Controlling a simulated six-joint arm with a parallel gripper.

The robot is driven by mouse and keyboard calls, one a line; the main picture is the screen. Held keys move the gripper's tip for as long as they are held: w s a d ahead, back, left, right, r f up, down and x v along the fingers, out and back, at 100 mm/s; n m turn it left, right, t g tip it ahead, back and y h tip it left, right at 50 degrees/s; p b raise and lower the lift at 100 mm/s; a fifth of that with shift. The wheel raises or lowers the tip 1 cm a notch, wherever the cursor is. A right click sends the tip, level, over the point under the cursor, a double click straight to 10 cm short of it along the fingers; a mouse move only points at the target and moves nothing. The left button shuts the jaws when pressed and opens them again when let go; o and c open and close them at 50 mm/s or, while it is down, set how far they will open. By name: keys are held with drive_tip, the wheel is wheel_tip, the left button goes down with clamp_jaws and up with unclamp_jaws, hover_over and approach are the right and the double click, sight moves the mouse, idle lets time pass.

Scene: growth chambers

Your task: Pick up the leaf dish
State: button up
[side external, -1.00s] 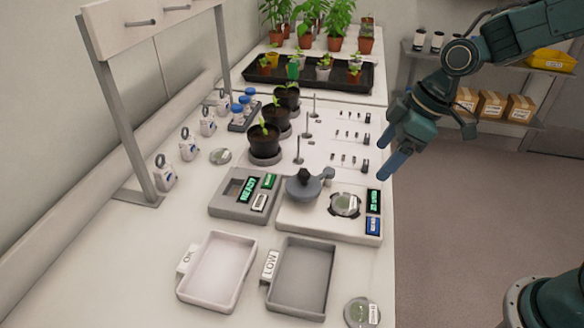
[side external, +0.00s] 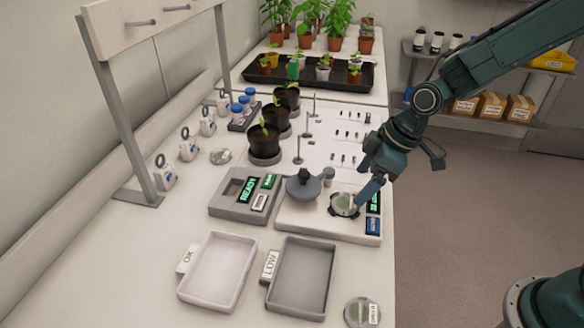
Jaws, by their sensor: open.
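A round clear leaf dish (side external: 343,205) with green inside and a pale label sits in the dark holder on the white instrument at the bench's right edge. My gripper (side external: 362,198) points down at the right side of this dish, its blue fingertips close over or beside it. I cannot tell whether they touch it. The gap between the fingers is hard to see from this side. A second similar dish (side external: 361,312) lies at the front edge of the bench, and a third (side external: 221,156) lies near the hanging tags at the left.
A grey lid with a black knob (side external: 303,185) stands left of the dish. A grey unit reading READY (side external: 242,194) is beside it. An OK tray (side external: 206,297) and a LOW tray (side external: 295,307) lie in front. Black pots (side external: 264,146) and thin posts (side external: 299,150) stand behind.

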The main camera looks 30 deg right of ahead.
sight(346, 201)
drive_tip(key=shift+w+a+f, duration=0.1)
drive_tip(key=shift+a+f, duration=0.05)
drive_tip(key=shift+f, duration=0.35)
drive_tip(key=shift+x, duration=2.6)
drive_tip(key=c, duration=1.1)
drive_tip(key=shift+c, duration=0.2)
drive_tip(key=shift+r, duration=0.2)
wheel_tip(346, 201, up, 20)
drive_tip(key=shift+f, duration=0.15)
